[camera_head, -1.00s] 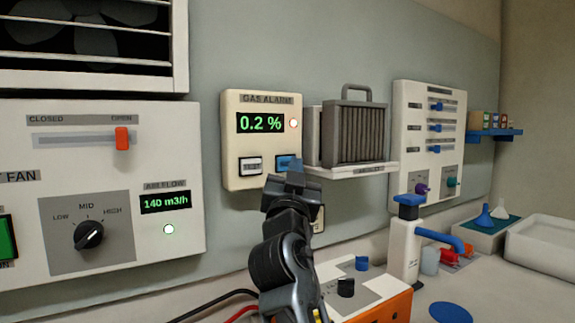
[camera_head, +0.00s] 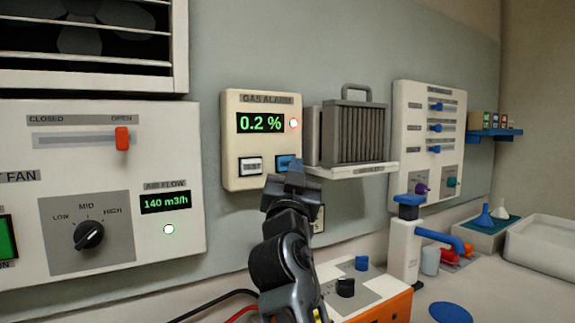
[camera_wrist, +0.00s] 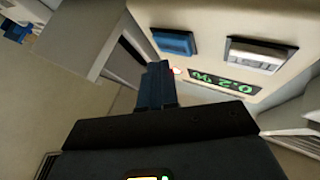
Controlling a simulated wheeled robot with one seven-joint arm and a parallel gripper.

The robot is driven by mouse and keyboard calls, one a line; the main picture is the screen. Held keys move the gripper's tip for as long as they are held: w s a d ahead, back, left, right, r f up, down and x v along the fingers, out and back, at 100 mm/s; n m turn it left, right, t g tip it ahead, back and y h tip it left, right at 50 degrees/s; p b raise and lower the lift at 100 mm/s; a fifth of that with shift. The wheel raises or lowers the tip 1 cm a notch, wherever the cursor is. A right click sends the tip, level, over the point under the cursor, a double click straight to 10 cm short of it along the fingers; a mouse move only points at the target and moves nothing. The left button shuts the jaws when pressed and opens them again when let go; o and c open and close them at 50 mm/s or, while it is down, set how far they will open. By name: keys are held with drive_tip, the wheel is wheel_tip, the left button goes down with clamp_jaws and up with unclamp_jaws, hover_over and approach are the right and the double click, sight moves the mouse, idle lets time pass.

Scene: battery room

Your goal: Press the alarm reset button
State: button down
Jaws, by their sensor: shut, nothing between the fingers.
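The gas alarm panel (camera_head: 232,120) is a cream box on the wall. Its green display reads 0.2 % and a lamp (camera_head: 293,123) beside it glows whitish-red. Low on its face are a pale TEST button (camera_head: 250,166) and a blue button (camera_head: 284,161), whose label is hidden behind my gripper. My gripper (camera_head: 295,172) is shut and empty, just in front of and below the blue button. In the wrist view, the blue button (camera_wrist: 174,42) shows past my dark fingertips (camera_wrist: 156,72); a gap seems to remain, but contact is hard to judge.
A shelf (camera_head: 360,171) with a grey finned block (camera_head: 354,132) adjoins the alarm's right side. The fan panel (camera_head: 190,120) stands at left. An orange box with knobs (camera_head: 385,307) is below, near my arm.

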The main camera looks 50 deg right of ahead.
drive_tip(key=shift+w+b, duration=0.15)
drive_tip(key=shift+b, duration=0.15)
drive_tip(key=shift+w+d, duration=0.15)
drive_tip(key=shift+w, duration=0.15)
drive_tip(key=shift+w+d+b, duration=0.1)
drive_tip(key=shift+w+b, duration=0.25)
drive_tip(key=shift+b, duration=0.2)
idle(0.5)
drive_tip(key=shift+s, duration=0.1)
drive_tip(key=shift+s+a, duration=0.25)
drive_tip(key=shift+s, duration=0.45)
drive_tip(key=shift+s+a, duration=0.25)
drive_tip(key=shift+s, duration=0.55)
drive_tip(key=shift+s+a, duration=0.2)
drive_tip(key=shift+s, duration=0.6)
drive_tip(key=shift+s+a, duration=0.25)
drive_tip(key=shift+s, duration=0.55)
